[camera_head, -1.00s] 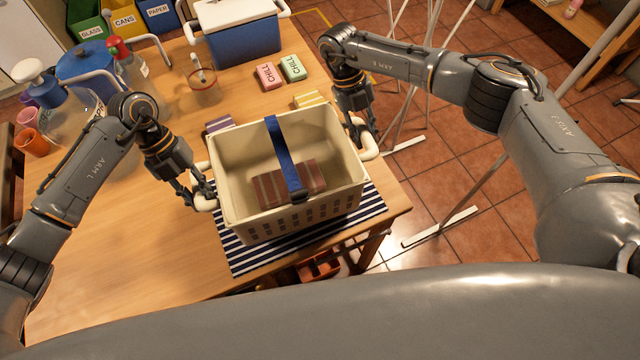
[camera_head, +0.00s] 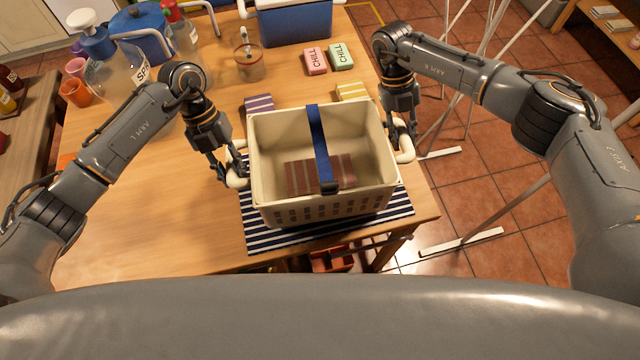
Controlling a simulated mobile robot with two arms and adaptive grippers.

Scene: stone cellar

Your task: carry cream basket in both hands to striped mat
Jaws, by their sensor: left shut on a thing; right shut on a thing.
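The cream basket (camera_head: 278,187) is over the navy and white striped mat (camera_head: 270,237) at the table's front edge. A blue strap (camera_head: 319,145) crosses it and a brown striped block (camera_head: 300,178) lies inside. My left gripper (camera_head: 229,176) is shut on the basket's left handle. My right gripper (camera_head: 405,148) is shut on its right handle. The basket looks about level; whether its bottom touches the mat is hidden.
Purple (camera_head: 258,104) and yellow (camera_head: 352,92) striped blocks lie behind the basket. Pink (camera_head: 316,61) and green (camera_head: 341,56) CHILL packs, a glass jar (camera_head: 248,66) and a blue cooler (camera_head: 293,26) stand farther back. Bottles and cups crowd the back left. The left tabletop is clear.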

